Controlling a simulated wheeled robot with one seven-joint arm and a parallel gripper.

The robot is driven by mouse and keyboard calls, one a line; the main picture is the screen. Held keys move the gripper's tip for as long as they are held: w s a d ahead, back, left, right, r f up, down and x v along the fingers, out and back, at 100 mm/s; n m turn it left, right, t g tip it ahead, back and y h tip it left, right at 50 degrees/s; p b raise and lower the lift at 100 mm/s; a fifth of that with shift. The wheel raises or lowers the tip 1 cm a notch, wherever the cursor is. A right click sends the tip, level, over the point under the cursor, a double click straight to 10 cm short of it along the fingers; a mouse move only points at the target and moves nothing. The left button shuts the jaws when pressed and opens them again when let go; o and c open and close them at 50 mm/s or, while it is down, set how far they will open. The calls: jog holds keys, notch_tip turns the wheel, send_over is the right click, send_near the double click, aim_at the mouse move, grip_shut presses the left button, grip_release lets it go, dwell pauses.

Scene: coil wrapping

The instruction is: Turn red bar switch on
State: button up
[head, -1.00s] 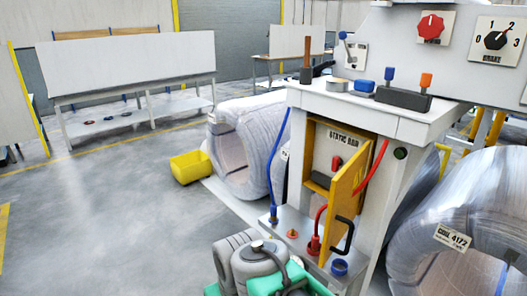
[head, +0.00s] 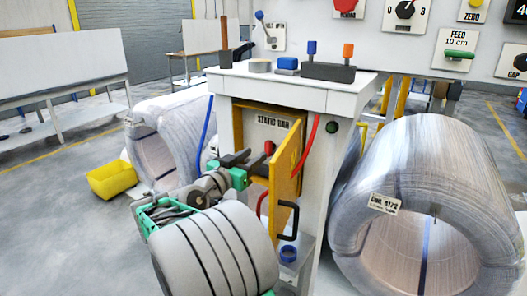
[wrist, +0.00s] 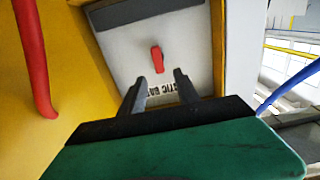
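The red bar switch (head: 269,147) is a small red lever on the pale panel inside the cabinet, under the STATIC BAR label (head: 272,122). In the wrist view the red switch (wrist: 157,59) stands just beyond the fingertips, roughly centred between them, with the label upside down. My gripper (wrist: 160,82) is open, with two dark fingers apart and nothing between them. In the head view my gripper (head: 247,158) is at the cabinet opening, left of the open yellow door (head: 287,165). I see no contact with the switch.
The yellow door has a black handle (head: 288,220) and stands close to my gripper's right. A red hose (head: 308,145) and a blue hose (head: 207,125) hang by the cabinet. A wrapped coil (head: 425,200) stands right. A worktop (head: 290,88) lies above the opening.

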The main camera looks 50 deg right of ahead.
aim_at(267, 147)
jog(key=d, duration=0.4)
jog(key=d+p, duration=0.1)
jog(key=d, duration=0.1)
jog(key=shift+w+d, duration=0.1)
jog(key=shift+w, duration=0.15)
jog(key=shift+c, duration=0.5)
grip_shut()
